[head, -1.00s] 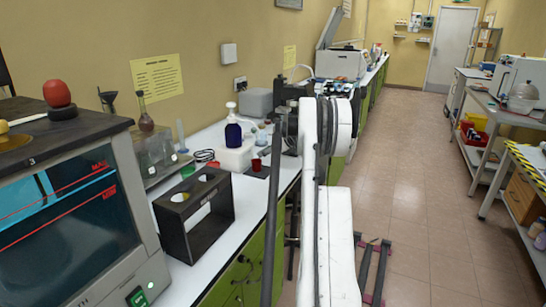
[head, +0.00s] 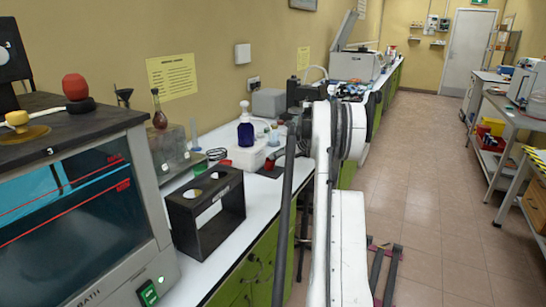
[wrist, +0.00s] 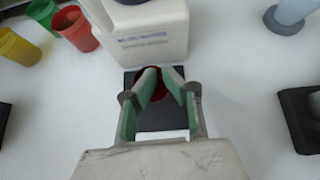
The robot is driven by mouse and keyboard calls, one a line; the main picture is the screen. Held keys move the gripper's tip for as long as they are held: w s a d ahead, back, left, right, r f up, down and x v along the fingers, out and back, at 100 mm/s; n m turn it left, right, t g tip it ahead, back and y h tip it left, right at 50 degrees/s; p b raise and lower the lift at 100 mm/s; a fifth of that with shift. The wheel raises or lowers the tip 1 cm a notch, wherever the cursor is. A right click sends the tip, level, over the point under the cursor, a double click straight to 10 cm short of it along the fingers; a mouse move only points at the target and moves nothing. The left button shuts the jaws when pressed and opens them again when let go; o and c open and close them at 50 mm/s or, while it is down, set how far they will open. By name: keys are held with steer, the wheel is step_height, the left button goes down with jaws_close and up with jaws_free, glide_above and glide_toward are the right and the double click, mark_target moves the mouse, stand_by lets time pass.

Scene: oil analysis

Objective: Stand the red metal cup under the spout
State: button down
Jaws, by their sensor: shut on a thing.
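The red metal cup (wrist: 160,92) is between the fingertips of my gripper (wrist: 161,80), which is shut on it. In the wrist view only a dark red round part of it shows; the fingers hide the rest. It is over a dark square pad (wrist: 150,122) in front of a white dispenser base (wrist: 150,35). In the head view a small red patch (head: 269,164) shows beside my arm. A blue bottle (head: 245,133) stands on the white base. The spout cannot be made out clearly, nor whether the cup touches the pad.
In the wrist view a yellow cup (wrist: 18,47), another red cup (wrist: 76,30) and a green cup (wrist: 42,14) stand at the upper left. A dark object (wrist: 302,118) is at the right. A black rack (head: 207,215) stands nearer on the bench. White bench surface around the pad is clear.

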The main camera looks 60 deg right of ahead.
steer(key=shift+a+f, duration=0.1)
steer(key=shift+f, duration=0.2)
steer(key=shift+r, duration=0.65)
steer(key=s, duration=0.4)
steer(key=s+d, duration=0.1)
steer(key=s, duration=0.3)
steer(key=s+d, duration=0.1)
steer(key=s, duration=0.2)
steer(key=shift+s+r, duration=0.2)
steer(key=shift+s, duration=0.2)
steer(key=shift+a, duration=0.1)
